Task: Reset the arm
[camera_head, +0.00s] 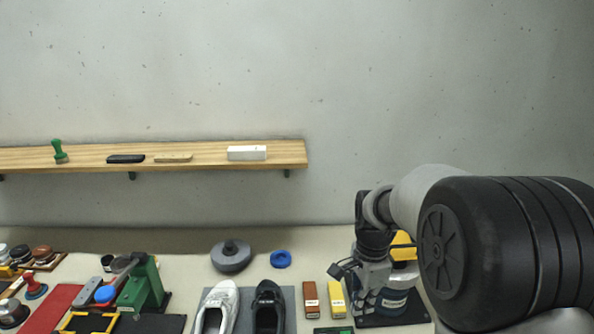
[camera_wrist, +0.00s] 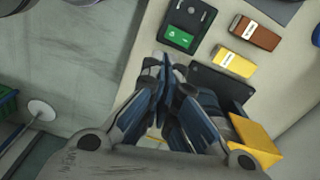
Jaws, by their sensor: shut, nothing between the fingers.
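My gripper (camera_wrist: 165,68) reaches up from the bottom of the wrist view, its blue-grey fingers together and nothing between them. In the head view my gripper (camera_head: 368,292) hangs down at the right over the table, beside the yellow box. My black and grey arm fills the right side there and hides part of the table.
A brown box (camera_head: 310,300) and a yellow box (camera_head: 337,300) lie left of my gripper. A yellow-topped device (camera_head: 403,246) stands close behind it. A white shoe (camera_head: 217,308) and a black shoe (camera_head: 268,308) are further left. A wooden shelf (camera_head: 200,155) is on the wall.

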